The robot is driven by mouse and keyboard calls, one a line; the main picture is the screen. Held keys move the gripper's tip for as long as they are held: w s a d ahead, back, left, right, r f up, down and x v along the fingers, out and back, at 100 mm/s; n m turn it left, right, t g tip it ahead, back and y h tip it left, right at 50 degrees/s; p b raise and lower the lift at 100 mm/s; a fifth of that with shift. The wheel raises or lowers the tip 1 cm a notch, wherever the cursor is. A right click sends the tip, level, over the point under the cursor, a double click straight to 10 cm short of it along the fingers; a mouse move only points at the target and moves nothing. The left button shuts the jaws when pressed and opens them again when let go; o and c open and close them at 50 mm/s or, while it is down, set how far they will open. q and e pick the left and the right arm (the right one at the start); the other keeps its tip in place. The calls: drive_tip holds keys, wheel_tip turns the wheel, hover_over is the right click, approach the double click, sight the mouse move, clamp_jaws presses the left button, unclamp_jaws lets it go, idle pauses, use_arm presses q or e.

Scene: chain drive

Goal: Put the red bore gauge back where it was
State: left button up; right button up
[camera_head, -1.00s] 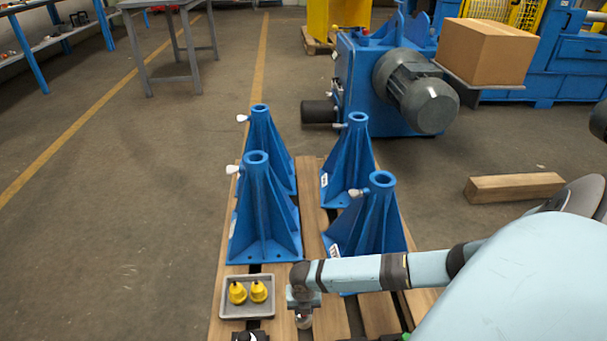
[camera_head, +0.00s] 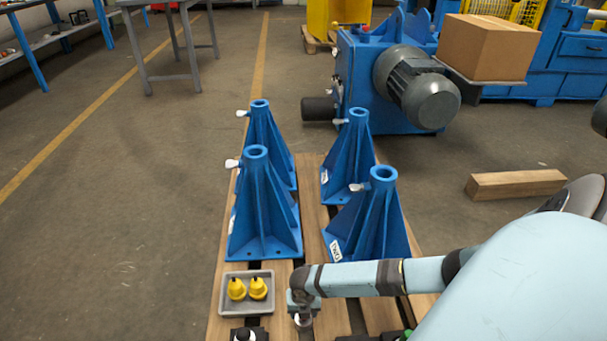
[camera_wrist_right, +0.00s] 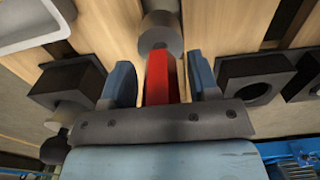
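The red bore gauge (camera_wrist_right: 161,78) shows in the right wrist view as a red bar, with a grey cylinder (camera_wrist_right: 160,34) at its far end over the pallet boards. The two blue-grey fingers of my right gripper (camera_wrist_right: 162,80) stand on either side of the red bar, with a narrow gap on each side, so the gripper looks open around it. In the head view my right gripper (camera_head: 303,308) is low over the front of the pallet, just right of the grey tray; the red part is hidden there. Whether the gauge touches the boards I cannot tell. My left gripper is out of view.
A grey tray (camera_head: 226,309) with two yellow parts lies left of the gripper. Several blue stands (camera_head: 262,215) rise behind it on the pallet. A wooden beam (camera_head: 515,184) lies on the floor at right.

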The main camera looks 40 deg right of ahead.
drive_tip(key=shift+r, duration=0.25)
wheel_tip(320, 180, up, 3)
drive_tip(key=shift+f+p, duration=0.15)
drive_tip(key=shift+p, duration=0.8)
wheel_tip(320, 180, up, 8)
drive_tip(key=p, duration=0.3)
drive_tip(key=shift+p, duration=0.4)
drive_tip(key=shift+r, duration=0.55)
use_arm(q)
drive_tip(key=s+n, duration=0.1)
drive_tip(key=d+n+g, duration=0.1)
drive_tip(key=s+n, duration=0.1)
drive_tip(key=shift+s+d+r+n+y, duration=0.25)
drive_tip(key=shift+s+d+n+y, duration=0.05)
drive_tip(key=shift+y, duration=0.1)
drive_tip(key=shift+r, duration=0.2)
use_arm(e)
drive_tip(key=shift+s, duration=0.1)
